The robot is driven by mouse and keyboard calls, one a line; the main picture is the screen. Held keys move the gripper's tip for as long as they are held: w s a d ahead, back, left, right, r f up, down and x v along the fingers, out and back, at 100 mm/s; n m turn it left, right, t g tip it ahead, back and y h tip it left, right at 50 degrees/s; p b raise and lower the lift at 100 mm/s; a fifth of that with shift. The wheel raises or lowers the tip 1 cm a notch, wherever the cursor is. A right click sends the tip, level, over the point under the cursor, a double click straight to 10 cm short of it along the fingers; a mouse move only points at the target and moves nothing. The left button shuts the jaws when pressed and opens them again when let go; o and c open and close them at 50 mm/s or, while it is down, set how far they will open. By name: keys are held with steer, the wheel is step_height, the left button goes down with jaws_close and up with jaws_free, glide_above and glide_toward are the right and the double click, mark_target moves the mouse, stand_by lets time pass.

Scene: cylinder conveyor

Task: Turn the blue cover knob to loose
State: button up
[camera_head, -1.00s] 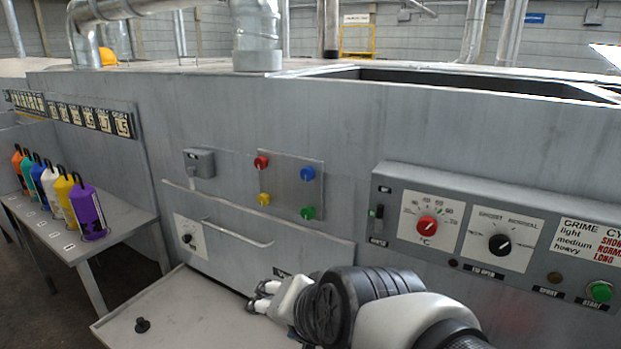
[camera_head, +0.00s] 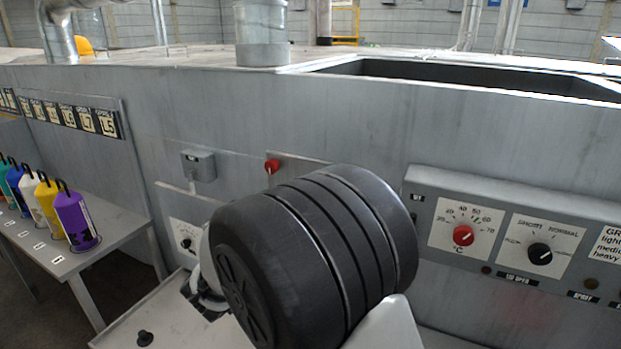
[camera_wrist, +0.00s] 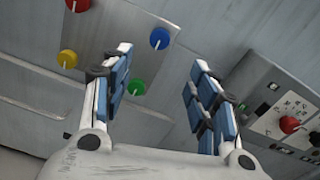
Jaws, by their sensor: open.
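The blue knob (camera_wrist: 159,39) sits at the upper right of a square plate on the grey machine wall in the wrist view. On the same plate are a red knob (camera_wrist: 78,5), a yellow knob (camera_wrist: 67,59) and a green knob (camera_wrist: 136,87). My gripper (camera_wrist: 162,62) is open and empty, with the blue knob ahead, roughly between its fingertips in the picture and apart from them. In the head view my arm hides the blue, yellow and green knobs; the red knob (camera_head: 272,166) shows above it. The gripper is mostly hidden there.
A control panel with a red dial (camera_head: 463,235) and a black dial (camera_head: 540,253) is at the right. A grey box (camera_head: 198,165) is left of the red knob. Coloured bottles (camera_head: 76,216) stand on a side table at the left. A small black knob (camera_head: 145,338) lies low in front.

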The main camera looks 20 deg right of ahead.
steer(key=x, duration=1.7)
steer(key=shift+b, duration=0.45)
steer(key=shift+c, duration=0.3)
steer(key=c, duration=1)
